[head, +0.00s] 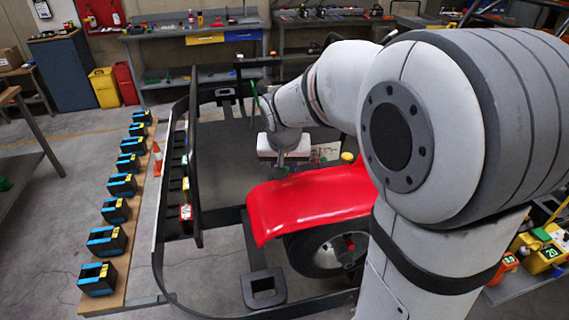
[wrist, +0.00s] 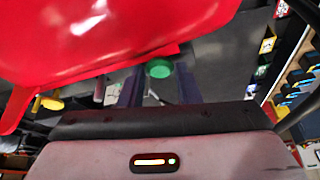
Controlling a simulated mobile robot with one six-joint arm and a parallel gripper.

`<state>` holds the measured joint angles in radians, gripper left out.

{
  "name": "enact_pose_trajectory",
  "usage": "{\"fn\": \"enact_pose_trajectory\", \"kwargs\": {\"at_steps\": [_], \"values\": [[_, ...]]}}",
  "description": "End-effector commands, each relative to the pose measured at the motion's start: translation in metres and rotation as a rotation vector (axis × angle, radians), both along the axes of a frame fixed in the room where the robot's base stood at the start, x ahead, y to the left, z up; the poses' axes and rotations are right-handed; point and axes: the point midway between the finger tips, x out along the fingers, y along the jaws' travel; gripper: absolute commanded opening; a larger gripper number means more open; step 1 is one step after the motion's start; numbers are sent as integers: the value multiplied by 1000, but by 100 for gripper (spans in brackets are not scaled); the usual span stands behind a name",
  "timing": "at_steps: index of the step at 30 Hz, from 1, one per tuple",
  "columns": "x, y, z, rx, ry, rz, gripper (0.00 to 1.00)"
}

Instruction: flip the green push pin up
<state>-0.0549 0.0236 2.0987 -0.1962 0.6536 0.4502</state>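The green push pin shows in the wrist view as a round green head (wrist: 158,68) just under the edge of the red fender. It lies between the tips of my gripper's two dark fingers (wrist: 159,82). The fingers stand apart on either side of it, with no clear contact. In the head view my gripper (head: 279,163) points down behind the red fender, and its fingertips are mostly hidden. I cannot make out the pin there for certain.
The red fender (head: 310,203) is close to my gripper and fills the top of the wrist view. A wheel (head: 315,255) sits below it. The dark kart frame (head: 195,150) stands to the left. A wooden board (head: 137,215) with several blue-and-black boxes lies farther left.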

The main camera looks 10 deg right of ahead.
Motion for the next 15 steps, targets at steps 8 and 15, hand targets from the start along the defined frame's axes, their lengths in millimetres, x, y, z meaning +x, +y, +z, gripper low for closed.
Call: {"fn": "enact_pose_trajectory", "kwargs": {"at_steps": [8,15], "values": [[0,0,0,0,0,1,7],[0,0,0,0,0,1,0]]}}
